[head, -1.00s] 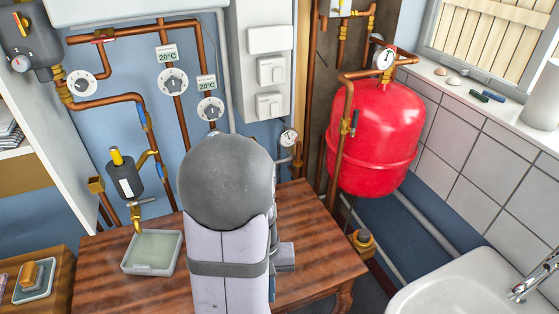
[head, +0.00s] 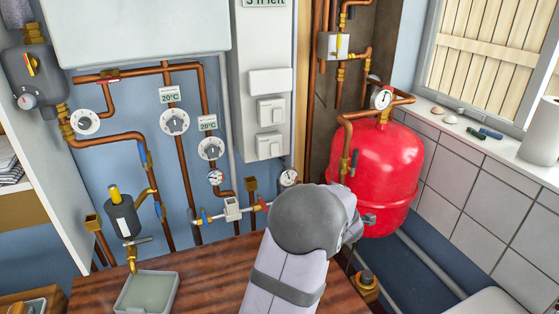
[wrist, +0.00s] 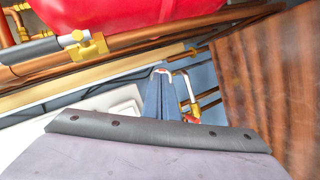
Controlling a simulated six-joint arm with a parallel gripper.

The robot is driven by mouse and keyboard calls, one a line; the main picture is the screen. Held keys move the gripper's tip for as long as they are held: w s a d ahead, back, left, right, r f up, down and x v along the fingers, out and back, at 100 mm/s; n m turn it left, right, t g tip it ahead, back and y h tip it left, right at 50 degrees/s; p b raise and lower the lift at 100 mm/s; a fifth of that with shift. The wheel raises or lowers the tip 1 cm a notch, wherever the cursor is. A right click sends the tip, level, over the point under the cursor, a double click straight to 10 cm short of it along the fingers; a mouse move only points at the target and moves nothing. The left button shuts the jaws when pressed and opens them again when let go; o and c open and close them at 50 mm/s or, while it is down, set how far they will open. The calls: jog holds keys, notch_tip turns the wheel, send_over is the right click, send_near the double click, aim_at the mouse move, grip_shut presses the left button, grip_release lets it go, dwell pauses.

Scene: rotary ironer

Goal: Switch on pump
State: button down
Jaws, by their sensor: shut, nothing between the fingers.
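I cannot tell for certain which part is the pump. A grey box with a yellow strip (head: 334,45) is on the pipes above the red tank. A small white block (head: 232,208) is in the low pipe run. In the head view my arm hides my fingertips, close in front of the red tank (head: 386,170). My gripper (wrist: 155,130) fills the bottom of the wrist view, shut and empty.
Copper pipes with gauges and dials cover the blue wall (head: 106,185). The wooden table (head: 215,270) holds a shallow tray (head: 146,293). A grey unit with a red and yellow lever (head: 35,75) hangs far left. Tiles and a sink edge (head: 495,302) bound the right.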

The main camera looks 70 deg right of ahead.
aim_at(275, 155)
jog(key=w+a+r+n+t, duration=0.3)
jog(key=w+r+n+t, duration=0.2)
jog(key=w+r+n, duration=0.2)
jog(key=shift+n+t, duration=0.3)
jog(key=shift+t, duration=0.1)
jog(key=shift+w+d, duration=0.15)
jog(key=p+x, duration=0.6)
jog(key=x, duration=0.7)
jog(key=shift+w+d+f, duration=0.1)
jog(key=shift+w+f, duration=0.05)
jog(key=shift+f, duration=0.05)
jog(key=shift+w+d, duration=0.15)
jog(key=shift+f, duration=0.15)
